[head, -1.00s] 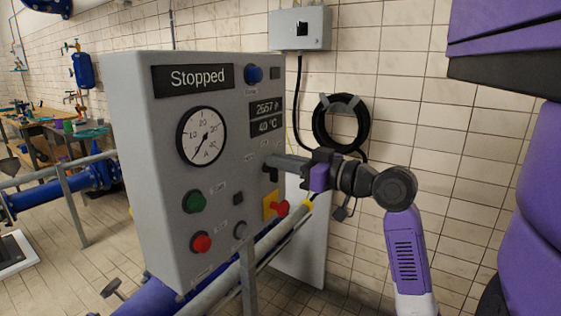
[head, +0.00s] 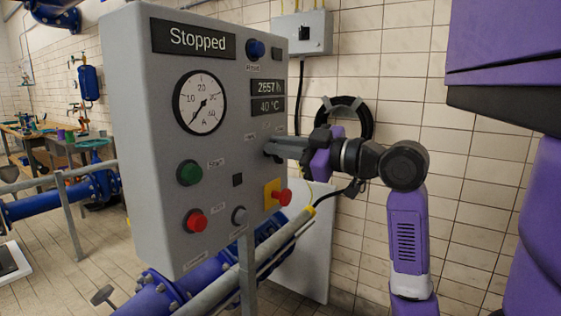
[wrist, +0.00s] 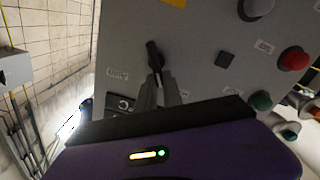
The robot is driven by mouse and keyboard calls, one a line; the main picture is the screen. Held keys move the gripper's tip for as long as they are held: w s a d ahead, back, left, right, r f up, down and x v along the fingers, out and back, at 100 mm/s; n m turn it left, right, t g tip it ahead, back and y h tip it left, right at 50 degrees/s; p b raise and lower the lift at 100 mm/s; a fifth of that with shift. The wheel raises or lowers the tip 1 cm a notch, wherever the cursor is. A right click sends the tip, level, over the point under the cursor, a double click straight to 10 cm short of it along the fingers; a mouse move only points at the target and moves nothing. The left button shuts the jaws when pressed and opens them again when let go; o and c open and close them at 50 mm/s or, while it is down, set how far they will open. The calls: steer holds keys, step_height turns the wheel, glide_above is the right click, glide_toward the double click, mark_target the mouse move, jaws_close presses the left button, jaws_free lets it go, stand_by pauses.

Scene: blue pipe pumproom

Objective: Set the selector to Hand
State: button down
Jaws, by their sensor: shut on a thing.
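The grey control panel (head: 150,130) stands in front of me, its display (head: 192,40) reading "Stopped". The selector is a small black knob (wrist: 153,54) in the wrist view, with its lever pointing up and slightly left in that picture. My gripper (head: 274,147) reaches the panel from the right, below the two small readouts, and is shut on the selector. The wrist view also shows the grey fingers (wrist: 163,92) at the knob's lower end. In the head view the fingers hide most of the selector. A small label (wrist: 117,74) sits beside it; its words are too blurred to read.
A red knob on a yellow plate (head: 279,195) sits just below my gripper. A green button (head: 190,173), a red button (head: 195,220) and a gauge (head: 200,100) are further left. A grey rail (head: 275,240) runs below. A coiled black hose (head: 345,118) hangs behind.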

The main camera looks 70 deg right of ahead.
steer(key=shift+a+f+n+b, duration=0.15)
steer(key=shift+f+n+b, duration=0.15)
steer(key=shift+n+b, duration=0.75)
steer(key=c, duration=1.5)
jaws_free()
steer(key=shift+r, duration=0.1)
steer(key=shift+v, duration=3.9)
